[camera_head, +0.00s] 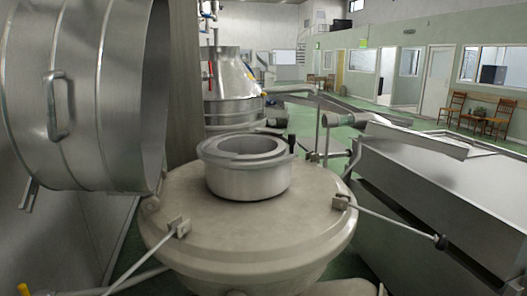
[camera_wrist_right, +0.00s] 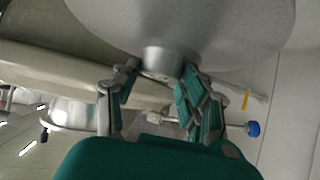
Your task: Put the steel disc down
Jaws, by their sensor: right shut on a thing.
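The steel disc (camera_wrist_right: 200,22) fills the top of the right wrist view, a broad grey round plate with a short cylindrical knob (camera_wrist_right: 168,58). My right gripper (camera_wrist_right: 160,72) has its green and grey fingers on both sides of the knob and is shut on it. The disc's far edge is cut off by the top of that view. I cannot make out the disc or either gripper in the head view. My left gripper is in neither view.
In the head view, a round vessel (camera_head: 180,220) with an open collar (camera_head: 250,181) stands in the middle. A large steel drum (camera_head: 110,90) is at left, a steel trough (camera_head: 440,190) at right. Thin rods cross near the vessel. Green floor lies beyond.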

